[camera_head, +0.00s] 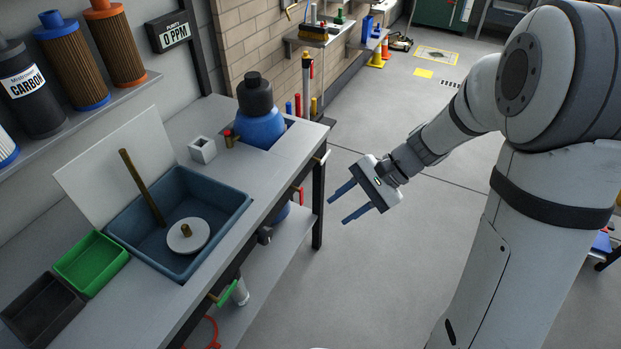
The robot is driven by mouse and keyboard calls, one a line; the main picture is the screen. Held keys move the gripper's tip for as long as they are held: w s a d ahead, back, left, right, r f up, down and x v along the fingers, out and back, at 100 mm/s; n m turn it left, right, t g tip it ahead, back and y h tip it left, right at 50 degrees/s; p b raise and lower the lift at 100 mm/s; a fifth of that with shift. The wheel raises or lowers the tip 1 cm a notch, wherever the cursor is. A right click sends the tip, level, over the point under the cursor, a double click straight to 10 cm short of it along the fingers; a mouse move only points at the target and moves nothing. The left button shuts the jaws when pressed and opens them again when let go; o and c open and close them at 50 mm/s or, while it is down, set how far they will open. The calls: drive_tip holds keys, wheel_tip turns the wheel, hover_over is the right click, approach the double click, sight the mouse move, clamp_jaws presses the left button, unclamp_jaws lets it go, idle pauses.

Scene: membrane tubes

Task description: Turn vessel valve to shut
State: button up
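A blue vessel (262,128) with a black cap stands in the far end of the bench. A small brass fitting with a red top (230,137) sits at its left side. A red handle (300,195) shows below the bench edge, and a green handle (228,293) shows lower, nearer the front. I cannot tell which of these is the vessel valve, nor its position. My gripper (339,209) is open and empty, over the floor to the right of the bench and apart from all of these. Its two blue fingers point left toward the bench.
The bench (215,174) holds a blue basin (223,215) with a white disc, a green tray (92,262) and a black tray (42,310). A meter (169,32) reads 0 PPM. Filters stand on the shelf above. The floor (385,265) around my gripper is clear.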

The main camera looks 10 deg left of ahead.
drive_tip(key=w+a+f+m+t+y+b, duration=0.15)
drive_tip(key=w+f+m+t+y, duration=0.3)
drive_tip(key=w+f+m, duration=0.6)
drive_tip(key=w+a+f+m+t+y, duration=0.4)
drive_tip(key=w+f, duration=0.4)
drive_tip(key=f, duration=0.6)
drive_tip(key=x, duration=0.6)
drive_tip(key=shift+w+a+t, duration=0.2)
drive_tip(key=shift+w+t, duration=0.15)
drive_tip(key=shift+w, duration=0.05)
drive_tip(key=shift+m, duration=0.25)
drive_tip(key=shift+c, duration=0.2)
clamp_jaws()
